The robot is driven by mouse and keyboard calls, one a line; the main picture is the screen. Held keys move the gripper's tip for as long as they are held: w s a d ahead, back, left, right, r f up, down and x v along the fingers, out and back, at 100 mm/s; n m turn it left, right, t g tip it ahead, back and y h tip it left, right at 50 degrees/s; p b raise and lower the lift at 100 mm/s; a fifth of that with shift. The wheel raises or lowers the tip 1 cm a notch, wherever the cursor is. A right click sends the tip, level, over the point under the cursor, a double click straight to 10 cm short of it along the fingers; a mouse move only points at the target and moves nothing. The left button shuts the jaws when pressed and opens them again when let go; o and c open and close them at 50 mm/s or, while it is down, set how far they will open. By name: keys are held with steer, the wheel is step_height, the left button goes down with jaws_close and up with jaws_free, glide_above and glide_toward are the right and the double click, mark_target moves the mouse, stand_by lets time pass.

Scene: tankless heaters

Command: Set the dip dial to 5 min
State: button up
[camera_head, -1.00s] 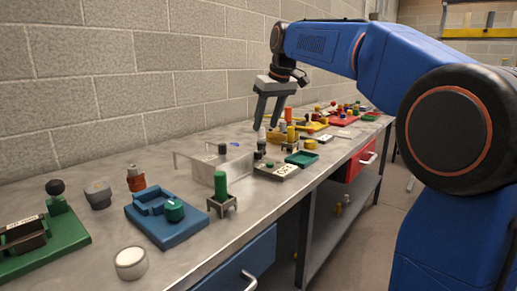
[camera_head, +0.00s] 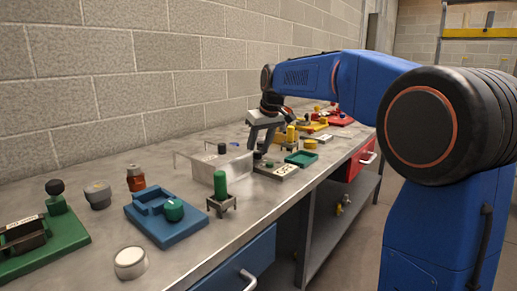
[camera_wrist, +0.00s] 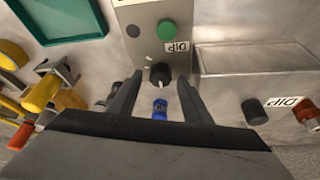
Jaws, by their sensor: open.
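The dip dial (camera_wrist: 160,74) is a small black knob with a pale pointer mark on a grey control panel (camera_wrist: 148,45). The panel also carries a green button (camera_wrist: 168,30) and an upside-down DIP label (camera_wrist: 177,47). The dial's scale marks are too small to read. My gripper (camera_wrist: 160,80) is open, with one finger on each side of the dial in the wrist view. I cannot tell whether the fingers touch it. In the head view my gripper (camera_head: 260,147) is low over the back of the panel (camera_head: 278,171), and its fingers partly hide the dial.
A clear-walled tank (camera_wrist: 245,75) stands close beside the panel, with a dark cylinder (camera_wrist: 254,110) nearby. A green tray (camera_wrist: 65,25) lies on the other side. A blue cylinder (camera_wrist: 160,107) and yellow parts (camera_wrist: 42,93) are near. A green-topped stand (camera_head: 221,190) is in front.

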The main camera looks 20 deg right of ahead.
steer(key=c, duration=1)
steer(key=shift+c, duration=0.2)
steer(key=shift+m, duration=0.3)
steer(key=m+h, duration=0.1)
steer(key=m, duration=0.3)
steer(key=shift+a+h, duration=0.2)
steer(key=shift+h, duration=0.2)
steer(key=shift+m+h, duration=0.8)
steer(key=shift+m, duration=1.2)
steer(key=o, duration=1)
